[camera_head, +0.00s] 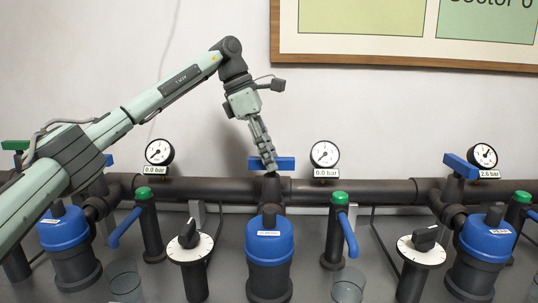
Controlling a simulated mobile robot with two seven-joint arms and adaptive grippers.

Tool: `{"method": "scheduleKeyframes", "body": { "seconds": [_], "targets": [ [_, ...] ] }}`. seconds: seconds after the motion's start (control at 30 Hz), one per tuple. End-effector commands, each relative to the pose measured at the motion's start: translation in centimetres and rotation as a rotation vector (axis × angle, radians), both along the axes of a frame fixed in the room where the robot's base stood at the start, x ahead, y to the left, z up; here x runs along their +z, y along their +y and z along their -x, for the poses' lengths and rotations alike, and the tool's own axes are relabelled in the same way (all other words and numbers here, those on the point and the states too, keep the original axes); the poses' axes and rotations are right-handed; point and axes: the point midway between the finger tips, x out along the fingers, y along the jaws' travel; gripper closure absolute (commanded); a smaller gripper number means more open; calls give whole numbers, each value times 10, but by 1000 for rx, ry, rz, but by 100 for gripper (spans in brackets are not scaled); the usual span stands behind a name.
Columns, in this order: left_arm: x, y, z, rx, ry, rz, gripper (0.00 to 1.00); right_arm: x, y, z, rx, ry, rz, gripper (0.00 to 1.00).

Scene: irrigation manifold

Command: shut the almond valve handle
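A blue valve handle (287,163) sits on top of the pipe at the middle station and lies roughly along the pipe. Below it is a blue-capped filter (269,243) whose small label is too blurred to read, so I cannot tell whether this is the almond station. My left gripper (268,163) points down with its fingertips at the middle of this handle. The fingers look close together, but I cannot tell whether they are shut or touching the handle. Another blue handle (460,167) at the right is turned at an angle to the pipe. My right gripper is out of view.
A dark pipe (380,192) runs across the bench. Gauges (159,152), (324,154) read 0.0 bar; the right gauge (483,156) reads 2.6 bar. Green-capped taps (339,198), dial knobs (190,242) and glass cups (348,287) stand in front. My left arm covers part of the left station.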

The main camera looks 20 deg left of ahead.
Motion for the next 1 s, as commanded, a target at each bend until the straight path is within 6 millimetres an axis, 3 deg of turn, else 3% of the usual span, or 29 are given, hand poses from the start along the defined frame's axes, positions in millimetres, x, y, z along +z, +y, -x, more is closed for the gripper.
{"method": "scheduleKeyframes", "body": {
  "seconds": [0.27, 0.7, 1.0],
  "targets": [
    [8, 4, 1, 1, -1, 0, 60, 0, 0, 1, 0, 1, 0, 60],
    [89, 35, 9, 2, -2, 1, 60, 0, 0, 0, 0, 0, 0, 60],
    [111, 44, 12, -1, 0, 0, 60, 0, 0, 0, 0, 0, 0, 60]
  ]
}}
